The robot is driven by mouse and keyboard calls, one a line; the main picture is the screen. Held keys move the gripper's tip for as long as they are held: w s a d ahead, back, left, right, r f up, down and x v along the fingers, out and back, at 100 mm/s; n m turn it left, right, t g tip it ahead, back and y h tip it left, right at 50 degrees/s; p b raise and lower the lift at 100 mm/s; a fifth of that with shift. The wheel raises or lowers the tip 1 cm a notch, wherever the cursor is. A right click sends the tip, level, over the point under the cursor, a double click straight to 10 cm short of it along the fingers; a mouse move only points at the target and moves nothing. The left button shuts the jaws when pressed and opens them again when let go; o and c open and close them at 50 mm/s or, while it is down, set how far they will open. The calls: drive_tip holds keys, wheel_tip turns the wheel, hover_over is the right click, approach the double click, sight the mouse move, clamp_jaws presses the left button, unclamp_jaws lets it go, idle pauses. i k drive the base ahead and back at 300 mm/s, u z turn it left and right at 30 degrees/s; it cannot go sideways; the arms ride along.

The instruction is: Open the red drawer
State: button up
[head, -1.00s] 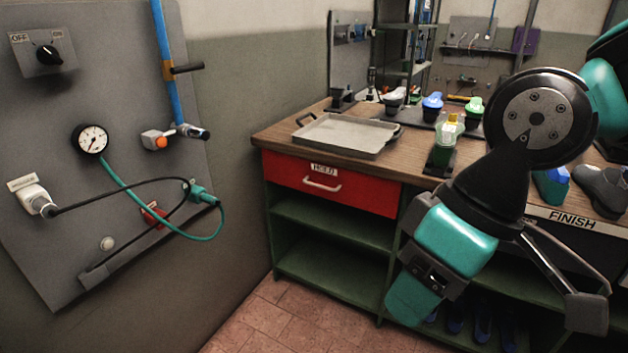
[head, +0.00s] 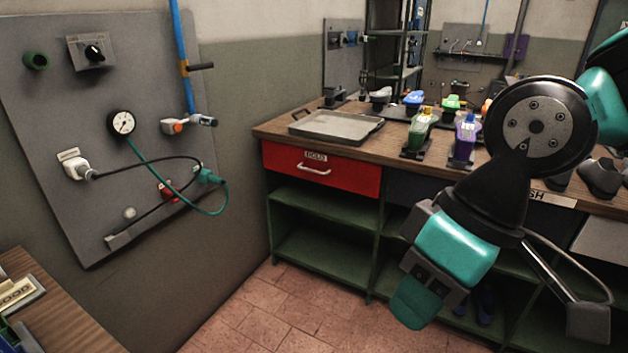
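The red drawer (head: 345,180) is at the upper left of the green workbench, under its wooden top. It is closed, its front flush with the bench. A pale bar handle (head: 314,169) is on its front, below a small white label. My gripper (head: 418,300) hangs in front of the bench, to the right of the drawer and lower than it. It is apart from the handle. I cannot make out its fingertips or any gap between them.
A metal tray (head: 336,127) sits on the bench top (head: 276,127) above the drawer. Bottles stand right of it. A grey panel (head: 70,120) with gauge and cables is on the left wall. A wooden surface (head: 60,320) is at lower left. The floor before the drawer is clear.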

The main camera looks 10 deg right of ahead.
sight(362, 178)
drive_tip(key=u, duration=0.3)
drive_tip(key=i, duration=1.1)
drive_tip(key=u, duration=0.15)
